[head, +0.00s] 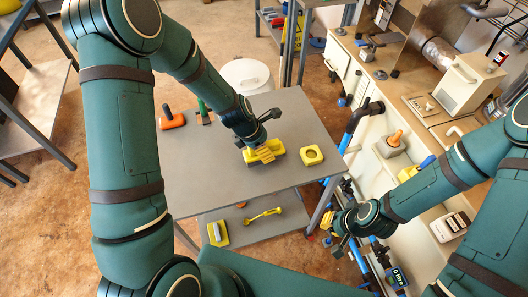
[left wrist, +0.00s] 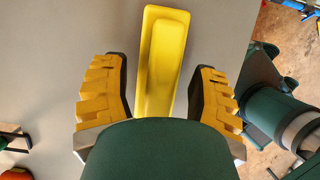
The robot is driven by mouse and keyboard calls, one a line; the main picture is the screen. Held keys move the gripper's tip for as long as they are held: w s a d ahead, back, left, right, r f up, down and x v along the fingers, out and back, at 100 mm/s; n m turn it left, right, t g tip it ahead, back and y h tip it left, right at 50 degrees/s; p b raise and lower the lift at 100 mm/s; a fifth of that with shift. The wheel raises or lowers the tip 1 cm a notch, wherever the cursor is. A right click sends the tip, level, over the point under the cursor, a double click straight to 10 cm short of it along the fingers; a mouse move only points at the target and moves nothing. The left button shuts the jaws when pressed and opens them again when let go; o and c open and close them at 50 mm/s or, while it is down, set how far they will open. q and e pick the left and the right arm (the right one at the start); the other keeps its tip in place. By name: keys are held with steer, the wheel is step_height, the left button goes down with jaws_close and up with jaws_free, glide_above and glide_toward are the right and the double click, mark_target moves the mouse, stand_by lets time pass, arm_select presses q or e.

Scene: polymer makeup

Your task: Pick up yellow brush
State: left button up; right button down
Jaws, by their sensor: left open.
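The yellow brush (head: 275,147) lies on the grey table, with a dark grey edge showing along its front side. In the left wrist view the yellow brush (left wrist: 162,60) is a long block running between my two fingers. My left gripper (head: 262,152) is over the brush from above, with its yellow-padded fingers open on either side. In the left wrist view, gaps show between the brush and the fingers of my left gripper (left wrist: 160,92). The near end of the brush is hidden by the green gripper body there. My right gripper (head: 335,233) is open and empty, right of the table.
The grey table (head: 225,175) also bears a yellow square piece with a round recess (head: 312,155), an orange tool (head: 171,120) and a green-handled tool (head: 204,113). Yellow items (head: 264,215) lie on its lower shelf. A white bucket (head: 247,75) stands behind; a cluttered bench (head: 375,165) is right.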

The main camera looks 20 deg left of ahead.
arm_select(q)
jaws_close()
stand_by(0.4)
step_height(320, 180, up, 10)
steer(key=p, duration=0.3)
steer(key=shift+r, duration=0.25)
stand_by(0.5)
